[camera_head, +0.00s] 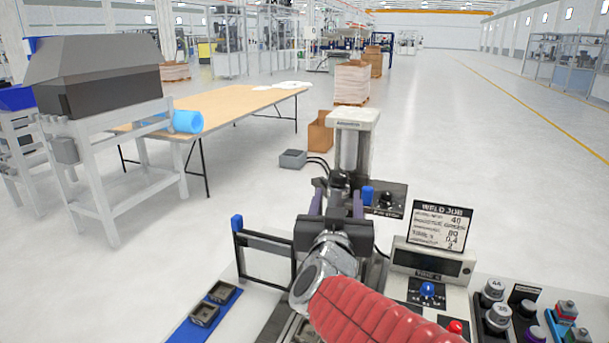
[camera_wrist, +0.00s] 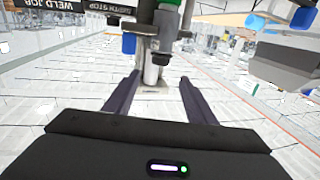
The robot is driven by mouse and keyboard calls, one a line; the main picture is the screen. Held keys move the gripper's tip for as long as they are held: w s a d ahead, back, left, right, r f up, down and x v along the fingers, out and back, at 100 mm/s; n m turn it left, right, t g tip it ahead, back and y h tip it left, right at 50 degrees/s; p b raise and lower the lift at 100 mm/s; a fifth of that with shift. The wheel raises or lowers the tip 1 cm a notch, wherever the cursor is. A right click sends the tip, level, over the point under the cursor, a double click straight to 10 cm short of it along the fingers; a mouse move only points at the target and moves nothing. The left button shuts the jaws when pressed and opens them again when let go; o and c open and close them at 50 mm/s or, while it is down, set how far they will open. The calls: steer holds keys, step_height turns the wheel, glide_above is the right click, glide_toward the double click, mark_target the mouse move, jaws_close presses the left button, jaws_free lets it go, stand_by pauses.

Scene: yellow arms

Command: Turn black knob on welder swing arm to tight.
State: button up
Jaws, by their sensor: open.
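The welder (camera_head: 354,122) stands ahead with a pale head and grey column. A dark rounded part that looks like the black knob (camera_head: 339,180) shows at its front, just beyond my gripper (camera_head: 336,192). My gripper is open, with one dark finger on each side and nothing between them. In the wrist view, the open fingers of my gripper (camera_wrist: 154,84) point toward the welder's column. A dark knob-like part (camera_wrist: 162,58) with a pale cylinder below it lies beyond the gap, seemingly apart from the fingers. I cannot tell how tight the knob is.
A weld job sign (camera_head: 440,226) and a control box (camera_head: 433,262) with a blue knob stand at the right. More knobs (camera_head: 497,318) are further right. A black frame with a blue top (camera_head: 265,243) and a blue tray (camera_head: 208,318) are at the left.

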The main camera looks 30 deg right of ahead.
mark_target(339, 178)
steer(key=shift+x, duration=6.25)
steer(key=shift+c, duration=0.2)
